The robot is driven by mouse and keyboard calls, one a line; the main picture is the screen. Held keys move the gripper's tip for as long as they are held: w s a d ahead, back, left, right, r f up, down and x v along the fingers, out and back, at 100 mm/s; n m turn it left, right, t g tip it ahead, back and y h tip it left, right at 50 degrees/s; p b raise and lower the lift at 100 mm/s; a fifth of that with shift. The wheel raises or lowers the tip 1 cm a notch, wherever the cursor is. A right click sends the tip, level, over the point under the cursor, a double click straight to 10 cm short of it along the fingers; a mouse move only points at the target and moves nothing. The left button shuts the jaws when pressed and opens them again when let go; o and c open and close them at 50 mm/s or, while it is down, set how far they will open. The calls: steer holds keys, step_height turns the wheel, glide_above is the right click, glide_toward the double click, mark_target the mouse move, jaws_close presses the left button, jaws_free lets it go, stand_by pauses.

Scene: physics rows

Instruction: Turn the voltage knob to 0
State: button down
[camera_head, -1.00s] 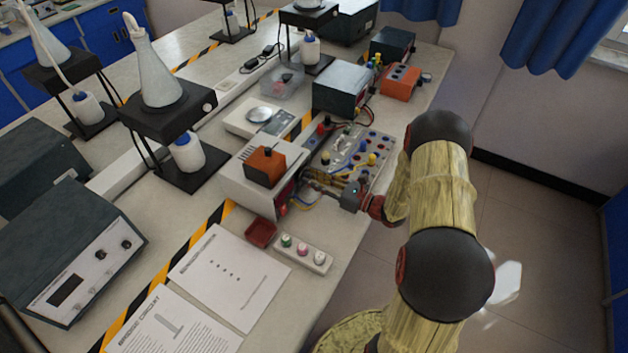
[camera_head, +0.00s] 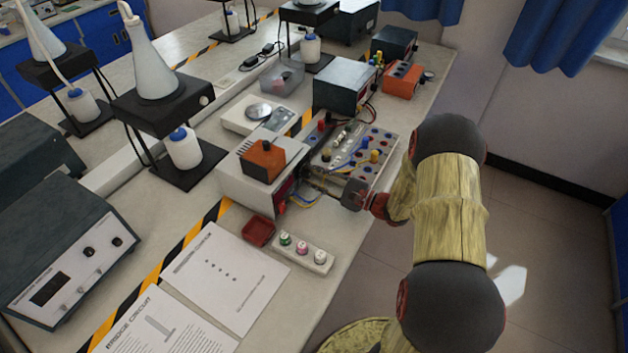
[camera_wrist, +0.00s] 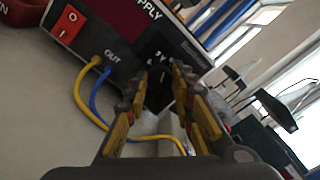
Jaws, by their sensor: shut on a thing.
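The power supply (camera_head: 232,183) is a pale box near the bench's right edge, its dark front panel facing my gripper (camera_head: 309,184). In the wrist view the panel (camera_wrist: 118,42) reads "SUPPLY" and has "OUT" jacks with a yellow and a blue cable. The black voltage knob (camera_wrist: 158,92) sits between the fingers of my gripper (camera_wrist: 157,82), with a "3 V" mark above it. The fingers are closed on the knob's sides. Its pointer and exact setting cannot be read. In the head view the knob is too small to make out.
A red rocker switch (camera_wrist: 70,20) is on the panel. An orange-fronted box (camera_head: 262,161) sits on the supply. A circuit board (camera_head: 352,150) with coloured terminals lies behind my gripper. A red tray (camera_head: 258,232) and a white strip with three knobs (camera_head: 303,252) lie in front.

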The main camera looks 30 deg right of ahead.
steer(key=n+b, duration=0.1)
steer(key=n, duration=0.1)
steer(key=n+b, duration=0.4)
steer(key=shift+f, duration=0.3)
steer(key=n+b, duration=0.1)
steer(key=n, duration=0.3)
steer(key=shift+n, duration=0.6)
steer(key=c, duration=1.5)
jaws_free()
steer(key=shift+r, duration=0.1)
steer(key=v, duration=1.2)
